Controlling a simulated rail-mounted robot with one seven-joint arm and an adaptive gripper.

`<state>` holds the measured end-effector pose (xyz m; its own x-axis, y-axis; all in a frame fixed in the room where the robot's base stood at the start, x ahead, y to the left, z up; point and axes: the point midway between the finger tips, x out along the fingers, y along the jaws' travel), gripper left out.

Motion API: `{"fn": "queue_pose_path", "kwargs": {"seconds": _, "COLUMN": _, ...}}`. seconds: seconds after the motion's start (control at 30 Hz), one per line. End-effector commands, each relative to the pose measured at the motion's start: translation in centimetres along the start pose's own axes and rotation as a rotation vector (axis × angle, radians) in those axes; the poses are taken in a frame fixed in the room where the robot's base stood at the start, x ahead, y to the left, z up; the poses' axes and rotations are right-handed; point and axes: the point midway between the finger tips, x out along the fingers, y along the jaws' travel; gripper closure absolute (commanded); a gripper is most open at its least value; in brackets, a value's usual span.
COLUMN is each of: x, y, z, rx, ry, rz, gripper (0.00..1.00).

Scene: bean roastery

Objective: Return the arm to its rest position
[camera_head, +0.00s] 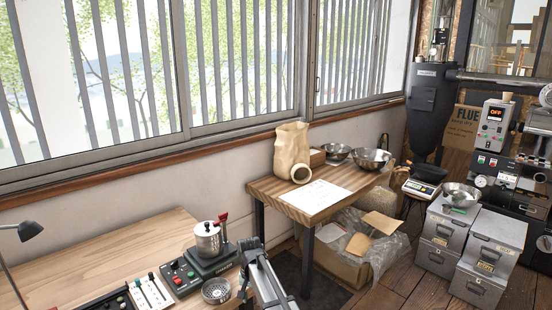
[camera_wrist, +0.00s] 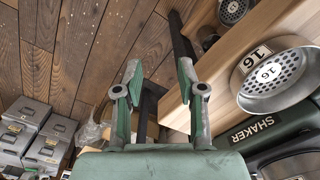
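My gripper (camera_wrist: 159,68) shows in the wrist view with its two green-grey fingers apart and nothing between them. Behind the fingers are the plank floor and a dark table leg. In the head view, a grey part of my arm (camera_head: 264,280) reaches up from the bottom edge, at the right edge of the near wooden table. The fingertips are not clear in that view.
A green shaker (camera_wrist: 265,127) and a steel sieve marked 16 (camera_wrist: 275,75) are close on the right. The near table (camera_head: 100,262) also bears control boxes (camera_head: 150,292). A second table (camera_head: 262,188) stands behind. Drawer boxes (camera_head: 447,235) stand right.

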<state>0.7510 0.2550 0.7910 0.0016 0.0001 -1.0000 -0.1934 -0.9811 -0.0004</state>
Motion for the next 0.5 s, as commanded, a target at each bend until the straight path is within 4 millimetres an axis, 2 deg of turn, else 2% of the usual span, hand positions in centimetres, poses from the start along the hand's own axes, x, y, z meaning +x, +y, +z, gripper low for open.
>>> {"fn": "queue_pose_path", "kwargs": {"seconds": 0.03, "x": 1.7, "y": 4.2, "z": 2.1, "rx": -0.008, "ry": -0.004, "rz": 0.002, "gripper": 0.60}}
{"fn": "queue_pose_path", "kwargs": {"seconds": 0.2, "x": 6.0, "y": 14.1, "z": 6.6, "rx": -0.066, "ry": -0.004, "rz": 0.001, "gripper": 0.60}}
{"fn": "queue_pose_path", "kwargs": {"seconds": 0.3, "x": 7.9, "y": 19.0, "z": 9.6, "rx": -0.099, "ry": -0.002, "rz": 0.000, "gripper": 0.60}}
{"fn": "queue_pose_path", "kwargs": {"seconds": 0.5, "x": 10.2, "y": 26.4, "z": 15.6, "rx": -0.156, "ry": 0.000, "rz": 0.000, "gripper": 0.60}}
